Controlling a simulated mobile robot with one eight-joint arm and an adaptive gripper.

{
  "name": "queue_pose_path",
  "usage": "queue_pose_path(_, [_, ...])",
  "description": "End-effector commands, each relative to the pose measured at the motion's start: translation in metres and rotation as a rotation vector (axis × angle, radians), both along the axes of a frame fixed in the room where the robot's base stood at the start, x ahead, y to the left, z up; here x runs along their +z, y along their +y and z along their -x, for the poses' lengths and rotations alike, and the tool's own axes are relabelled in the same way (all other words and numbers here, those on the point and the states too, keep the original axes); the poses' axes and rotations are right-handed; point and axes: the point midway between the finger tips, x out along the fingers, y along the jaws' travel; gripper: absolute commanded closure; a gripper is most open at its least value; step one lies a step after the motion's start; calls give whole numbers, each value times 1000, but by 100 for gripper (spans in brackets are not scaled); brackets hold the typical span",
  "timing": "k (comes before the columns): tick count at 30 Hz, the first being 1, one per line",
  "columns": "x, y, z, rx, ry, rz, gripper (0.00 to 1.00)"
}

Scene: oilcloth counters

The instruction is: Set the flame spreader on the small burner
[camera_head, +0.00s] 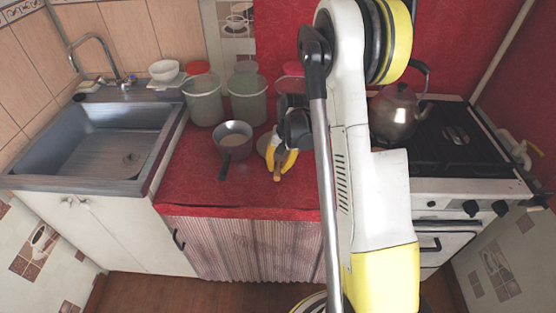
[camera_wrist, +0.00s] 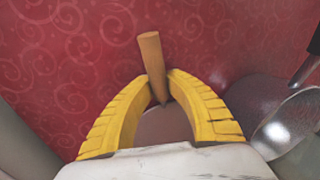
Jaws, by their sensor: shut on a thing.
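My gripper (camera_head: 281,166) is low over the red counter, its yellow fingers closed on the flame spreader's wooden handle (camera_head: 277,175). In the wrist view, the handle (camera_wrist: 152,55) sticks out beyond the fingertips (camera_wrist: 160,90). A dull brownish surface (camera_wrist: 165,126), likely the spreader's plate, shows between the fingers; the rest of it is hidden. I cannot tell whether it touches the counter. The black hob (camera_head: 440,150) is on the white stove at the right. A burner (camera_head: 455,134) shows on it; my arm hides part of the hob.
A kettle (camera_head: 398,108) stands on the hob's back left. A dark-handled saucepan (camera_head: 232,141) is close left of my gripper. Large pots (camera_head: 203,102) (camera_head: 247,100) stand behind, and the sink (camera_head: 100,145) is at far left. The counter's front left is clear.

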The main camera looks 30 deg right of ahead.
Motion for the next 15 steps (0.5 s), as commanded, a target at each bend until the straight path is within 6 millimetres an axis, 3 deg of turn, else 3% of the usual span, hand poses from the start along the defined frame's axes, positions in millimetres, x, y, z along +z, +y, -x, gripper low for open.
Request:
queue_pose_path(5, [19, 0, 0, 0, 0, 0, 100])
queue_pose_path(9, [46, 0, 0, 0, 0, 0, 100])
queue_pose_path(15, [72, -19, 45, -4, 0, 0, 100])
